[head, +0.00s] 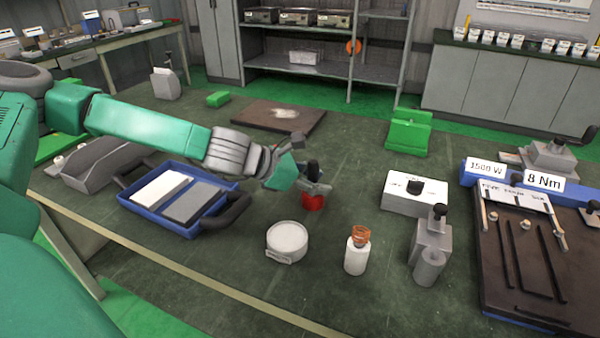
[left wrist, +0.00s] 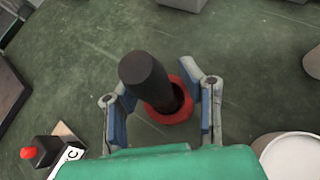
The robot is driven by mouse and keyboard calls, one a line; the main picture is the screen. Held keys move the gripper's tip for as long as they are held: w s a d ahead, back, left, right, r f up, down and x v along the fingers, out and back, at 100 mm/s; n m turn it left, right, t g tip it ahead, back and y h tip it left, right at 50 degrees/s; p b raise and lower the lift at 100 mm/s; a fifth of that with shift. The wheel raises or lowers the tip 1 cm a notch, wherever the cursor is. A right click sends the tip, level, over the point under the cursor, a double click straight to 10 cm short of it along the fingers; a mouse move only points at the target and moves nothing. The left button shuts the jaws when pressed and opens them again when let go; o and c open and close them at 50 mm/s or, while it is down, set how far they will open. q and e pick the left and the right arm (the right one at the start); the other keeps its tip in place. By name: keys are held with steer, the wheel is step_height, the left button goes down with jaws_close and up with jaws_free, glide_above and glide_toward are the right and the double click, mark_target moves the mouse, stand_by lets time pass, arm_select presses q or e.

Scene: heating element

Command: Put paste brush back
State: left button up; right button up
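The paste brush shows as a thick black handle (left wrist: 142,72) standing in a round red holder (left wrist: 186,108) in the left wrist view. In the head view the dark handle (head: 312,168) rises above the red holder (head: 313,203) near the middle of the table. My left gripper (left wrist: 163,88) has its two fingers on either side of the handle, with visible gaps, so it looks open. In the head view my left gripper (head: 315,186) partly covers the brush and holder. The brush's lower end is hidden in the holder. My right gripper is not in view.
A blue tray (head: 158,215) lies left of the holder. A round white tin (head: 287,242) and a white bottle (head: 356,257) stand in front. A white switch box (head: 412,193) and grey stand (head: 430,243) are to the right.

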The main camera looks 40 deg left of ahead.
arm_select(q)
steer(key=p+v, duration=1.1)
steer(key=v, duration=0.1)
steer(key=shift+r, duration=0.25)
